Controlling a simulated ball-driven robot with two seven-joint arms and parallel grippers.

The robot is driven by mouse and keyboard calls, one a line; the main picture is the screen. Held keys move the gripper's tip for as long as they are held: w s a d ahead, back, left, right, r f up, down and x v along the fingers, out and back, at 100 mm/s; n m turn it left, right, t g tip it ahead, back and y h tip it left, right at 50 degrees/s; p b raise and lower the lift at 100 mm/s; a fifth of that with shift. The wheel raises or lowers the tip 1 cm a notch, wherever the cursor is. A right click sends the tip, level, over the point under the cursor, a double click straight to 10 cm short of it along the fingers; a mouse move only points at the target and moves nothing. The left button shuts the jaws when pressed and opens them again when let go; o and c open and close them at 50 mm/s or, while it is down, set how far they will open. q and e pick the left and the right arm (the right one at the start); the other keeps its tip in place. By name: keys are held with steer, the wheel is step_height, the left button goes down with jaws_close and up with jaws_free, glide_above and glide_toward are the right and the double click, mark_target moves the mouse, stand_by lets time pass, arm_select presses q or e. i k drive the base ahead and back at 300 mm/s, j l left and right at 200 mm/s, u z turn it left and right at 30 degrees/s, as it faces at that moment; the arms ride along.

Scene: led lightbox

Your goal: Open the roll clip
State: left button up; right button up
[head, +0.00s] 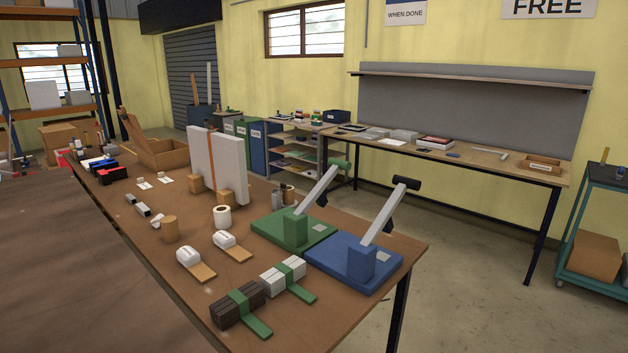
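I cannot tell for certain which thing is the roll clip. A dark ribbed block (222,313) with a green band and tongue (258,328) lies at the table's near edge. Beside it is a white ribbed block (272,279) with a similar green band and tongue (301,293). Two rounded white pieces with tan tongues, one nearer (188,257) and one farther (223,239), lie behind them. Neither of my grippers is in view.
The brown table (160,277) also bears a green lever device (295,231) and a blue one (354,262), both with raised arms, at its right end. The left front tabletop is clear.

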mark_target(283, 186)
steer(key=i+l+z, duration=0.85)
steer(key=i+l, duration=0.2)
steer(key=i+l+z, duration=0.25)
steer(key=i+z, duration=0.2)
steer(key=i, duration=0.2)
steer(key=i+u, duration=0.1)
steer(key=i, duration=0.45)
steer(key=i+l, duration=0.1)
steer(key=i, duration=0.45)
steer(key=i+l+u, duration=0.15)
steer(key=i, duration=0.4)
steer(key=i+j+u, duration=0.15)
steer(key=i+u, duration=0.15)
steer(key=u, duration=0.15)
steer(key=i+u, duration=0.3)
steer(key=u, duration=0.15)
steer(key=i+u, duration=0.45)
steer(key=i+l+u, duration=0.15)
steer(key=u, duration=0.3)
